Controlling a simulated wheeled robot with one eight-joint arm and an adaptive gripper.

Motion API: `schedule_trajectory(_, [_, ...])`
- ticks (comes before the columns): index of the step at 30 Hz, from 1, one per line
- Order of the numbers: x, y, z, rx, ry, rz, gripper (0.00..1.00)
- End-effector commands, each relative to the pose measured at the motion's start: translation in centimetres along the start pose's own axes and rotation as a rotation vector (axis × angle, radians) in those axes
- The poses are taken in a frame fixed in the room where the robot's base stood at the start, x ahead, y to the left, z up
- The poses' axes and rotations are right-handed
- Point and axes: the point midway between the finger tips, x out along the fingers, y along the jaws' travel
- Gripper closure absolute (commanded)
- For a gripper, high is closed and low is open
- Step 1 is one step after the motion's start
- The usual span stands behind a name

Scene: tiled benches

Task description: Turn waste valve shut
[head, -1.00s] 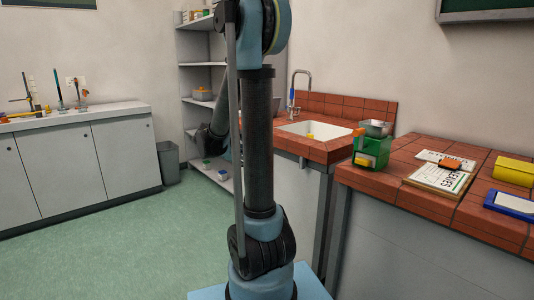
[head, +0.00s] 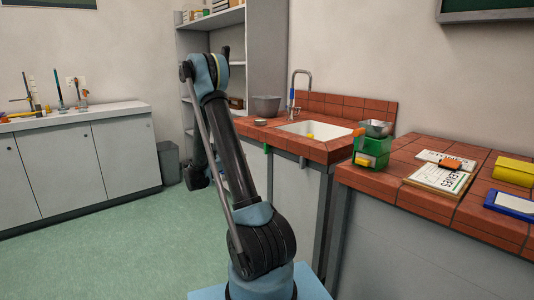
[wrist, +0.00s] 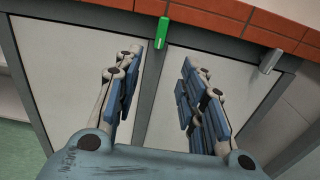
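Two small lever handles hang below the front edge of the tiled sink bench. The green handle (head: 266,148) shows in the wrist view (wrist: 163,31) pointing straight down, near the top middle. The grey handle (head: 302,161) is to its right and also shows in the wrist view (wrist: 270,61), slightly tilted. No label tells which is the waste valve. My gripper (wrist: 162,62) is open and empty, its blue-padded fingers wide apart. It faces the cabinet doors below the green handle and touches neither handle. In the head view my arm hides the gripper.
The sink (head: 318,130) with its tap (head: 299,85) is in the tiled bench (head: 328,150). The green floor at left is clear.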

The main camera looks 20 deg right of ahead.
Motion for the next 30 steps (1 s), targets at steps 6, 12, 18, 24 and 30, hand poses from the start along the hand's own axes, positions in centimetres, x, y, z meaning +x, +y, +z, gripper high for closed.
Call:
schedule_trajectory(6, [0.8,0.3,-0.2,-0.019,-0.017,0.0,0.62])
schedule_trajectory(12, [3.8,0.2,-0.2,-0.018,-0.016,-0.002,0.62])
schedule_trajectory(18, [7.3,0.3,-0.1,-0.018,-0.016,-0.002,0.62])
schedule_trajectory(24, [10.8,0.2,-0.1,-0.017,-0.015,-0.002,0.62])
schedule_trajectory(30, [14.2,0.3,0.0,-0.017,-0.015,-0.001,0.62])
